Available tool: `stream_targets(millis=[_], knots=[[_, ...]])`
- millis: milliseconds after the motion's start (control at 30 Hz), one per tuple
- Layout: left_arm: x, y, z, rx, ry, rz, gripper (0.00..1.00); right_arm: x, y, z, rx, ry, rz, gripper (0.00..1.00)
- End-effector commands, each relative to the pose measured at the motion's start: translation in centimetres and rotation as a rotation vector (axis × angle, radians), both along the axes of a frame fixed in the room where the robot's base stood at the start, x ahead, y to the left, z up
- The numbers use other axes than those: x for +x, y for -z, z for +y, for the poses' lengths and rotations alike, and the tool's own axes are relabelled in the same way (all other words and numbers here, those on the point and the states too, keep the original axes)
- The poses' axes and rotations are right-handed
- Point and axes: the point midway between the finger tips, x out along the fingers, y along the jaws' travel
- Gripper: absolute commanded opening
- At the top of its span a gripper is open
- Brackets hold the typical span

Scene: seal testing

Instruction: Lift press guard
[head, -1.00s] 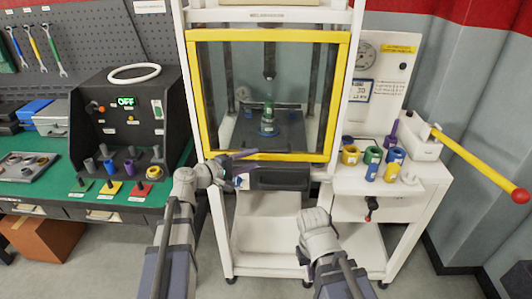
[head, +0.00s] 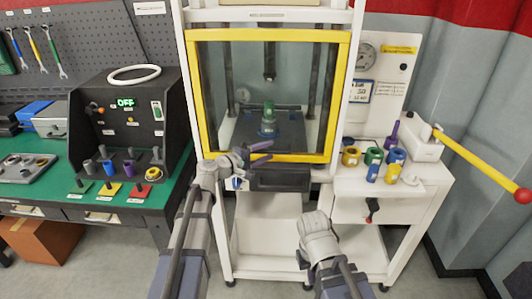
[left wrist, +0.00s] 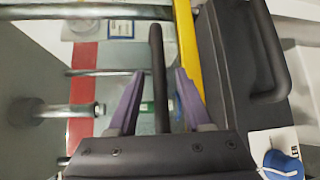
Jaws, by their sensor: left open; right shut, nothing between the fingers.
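The press guard (head: 336,100) is a clear panel in a yellow frame, standing lowered across the front of the white press. Behind it a green part (head: 268,110) stands under the ram (head: 269,65). My left gripper (head: 265,151) is at the guard's lower edge, left of centre, its purple fingers open. In the left wrist view the left gripper (left wrist: 158,85) has a dark bar (left wrist: 157,65) showing between its spread fingers; the yellow frame (left wrist: 187,50) is close beside them. I cannot tell whether they touch. My right gripper (head: 318,222) is low before the press, its fingertips hard to see.
A black box with a handle (head: 280,179) juts out below the guard. Coloured cylinders (head: 372,160) stand on the white shelf at right, near a yellow lever (head: 480,163) with a red knob. A black control panel (head: 125,115) reads OFF on the green bench at left.

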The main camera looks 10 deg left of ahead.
Motion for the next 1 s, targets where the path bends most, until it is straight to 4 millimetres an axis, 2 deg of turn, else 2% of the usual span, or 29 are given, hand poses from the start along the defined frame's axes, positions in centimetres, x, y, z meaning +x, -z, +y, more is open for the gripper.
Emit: stream_targets(millis=[200,633,1000], knots=[[-0.01,0.0,-0.02,0.0,0.0,0.0,0.48,0.0,-0.01,0.0,0.0,0.0,0.0,0.0],[-0.03,0.0,-0.02,0.0,0.0,0.0,0.0,0.0,-0.01,0.0,0.0,0.0,0.0,0.0],[-0.04,0.01,-0.02,0.001,0.001,0.0,0.0,0.0,0.0,0.0,0.0,0.0,0.0,0.0]])
